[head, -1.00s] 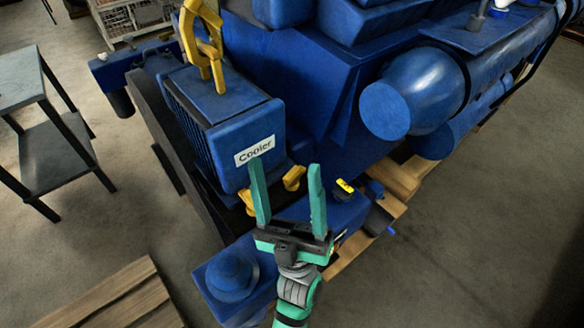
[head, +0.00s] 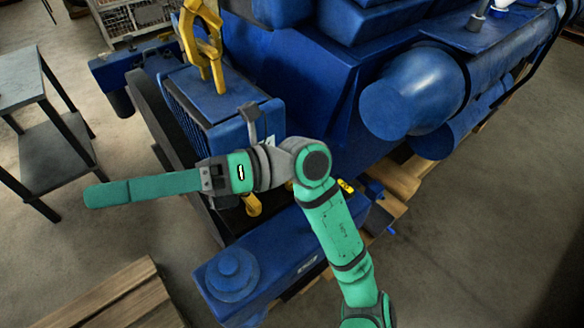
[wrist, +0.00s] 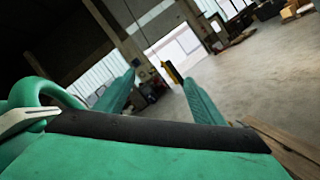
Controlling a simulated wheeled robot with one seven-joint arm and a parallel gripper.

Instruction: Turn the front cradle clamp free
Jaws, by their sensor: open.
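The cooler (head: 222,95) is a blue finned box on the engine, and my arm now covers its label. A yellow clamp piece (head: 252,205) shows below it, partly hidden by my wrist. I cannot tell whether this is the front cradle clamp. My gripper (head: 92,197) points left, seen edge-on, in front of and beyond the cooler's lower left. In the wrist view my gripper (wrist: 160,82) has its two green fingers apart, with nothing between them.
A yellow lifting hook (head: 204,45) stands above the cooler. A small yellow part (head: 345,186) sits right of my arm. A dark table (head: 45,150) stands at left, a wooden pallet (head: 115,300) at lower left. Open floor lies at right.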

